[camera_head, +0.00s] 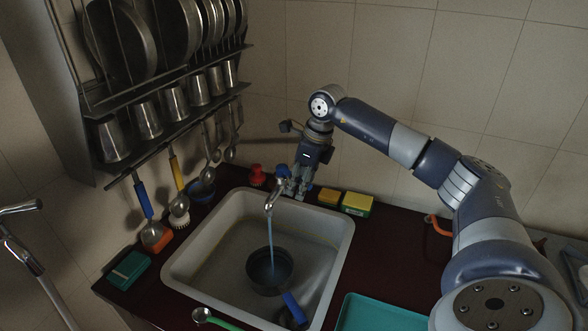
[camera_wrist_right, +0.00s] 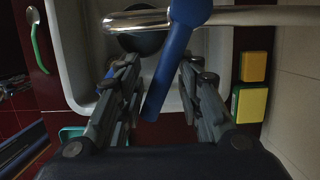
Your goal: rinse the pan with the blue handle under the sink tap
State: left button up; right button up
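The pan (camera_head: 268,272) is dark and sits in the sink (camera_head: 180,266), its blue handle (camera_head: 294,308) pointing to the front right. A stream of water runs from the tap (camera_head: 270,200) down into the pan. My right gripper (camera_head: 302,188) is behind the sink at the tap. In the right wrist view its fingers (camera_wrist_right: 158,72) stand apart, with the blue tap lever (camera_wrist_right: 165,80) between them. I cannot tell whether they touch it. The silver spout crosses in front of a dark round shape there, partly hidden. My left gripper is not in view.
Yellow-green sponges (camera_head: 356,204) and a red item (camera_head: 257,175) stand behind the sink. A teal tray (camera_head: 378,313) lies to its right, a green-handled spoon (camera_head: 212,318) in front. A rack (camera_head: 170,75) of pans, cups and hanging utensils is at upper left.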

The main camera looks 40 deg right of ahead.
jog(key=shift+w+d, duration=0.4)
jog(key=shift+d, duration=0.2)
jog(key=shift+w+d+p, duration=0.3)
jog(key=shift+d, duration=0.35)
jog(key=shift+w+d, duration=0.2)
jog(key=shift+d, duration=0.25)
jog(key=shift+s+a+p, duration=0.1)
jog(key=shift+a+p, duration=0.1)
jog(key=shift+p, duration=0.15)
